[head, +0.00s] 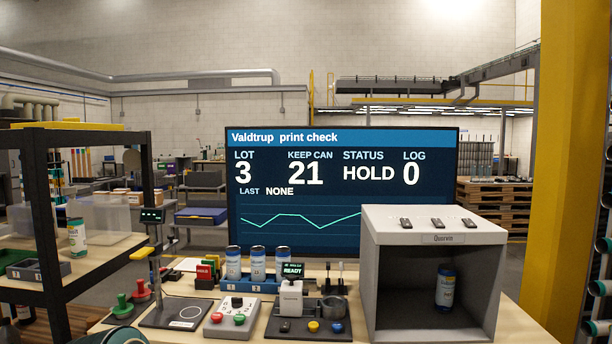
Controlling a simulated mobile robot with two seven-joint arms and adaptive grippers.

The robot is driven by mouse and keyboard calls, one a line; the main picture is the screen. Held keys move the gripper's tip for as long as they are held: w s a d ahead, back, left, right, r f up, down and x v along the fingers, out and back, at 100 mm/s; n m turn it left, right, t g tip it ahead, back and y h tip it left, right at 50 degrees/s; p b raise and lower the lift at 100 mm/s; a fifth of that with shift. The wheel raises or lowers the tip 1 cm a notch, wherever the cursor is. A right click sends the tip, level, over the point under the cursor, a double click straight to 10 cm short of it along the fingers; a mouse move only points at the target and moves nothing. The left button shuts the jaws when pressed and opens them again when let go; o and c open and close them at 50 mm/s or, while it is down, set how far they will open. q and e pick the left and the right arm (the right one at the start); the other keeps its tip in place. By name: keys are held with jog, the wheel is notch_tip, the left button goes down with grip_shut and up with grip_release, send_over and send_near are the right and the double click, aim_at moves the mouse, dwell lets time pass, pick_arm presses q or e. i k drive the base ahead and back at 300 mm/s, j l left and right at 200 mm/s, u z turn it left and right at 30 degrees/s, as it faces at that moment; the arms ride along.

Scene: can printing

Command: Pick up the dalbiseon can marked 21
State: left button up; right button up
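Three white-and-blue cans stand upright in a blue rack on the bench: a left can (233,263), a middle can (258,264) and a right can (282,262). Another can (445,288), mostly blue and white, stands inside the open grey Quorvin box (433,239). A white, teal and yellow can (77,236) stands on the left shelf. The printing on the cans is too small to read, so I cannot tell which is marked 21. The screen (340,190) reads KEEP CAN 21, STATUS HOLD, LOT 3, LOG 0. Neither gripper is in view.
In front of the blue rack (250,286) are a button box (232,318) and a small device reading READY (291,298). A scale-like plate with a post (178,314) and red and green knobbed stamps stand left. A yellow column (568,150) rises at right.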

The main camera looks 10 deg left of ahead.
aim_at(232, 254)
jog(key=i+j, duration=0.1)
jog(key=j, duration=0.35)
jog(key=i+j, duration=0.15)
jog(key=j, duration=0.25)
jog(key=i+j+u, duration=0.1)
jog(key=j, duration=0.35)
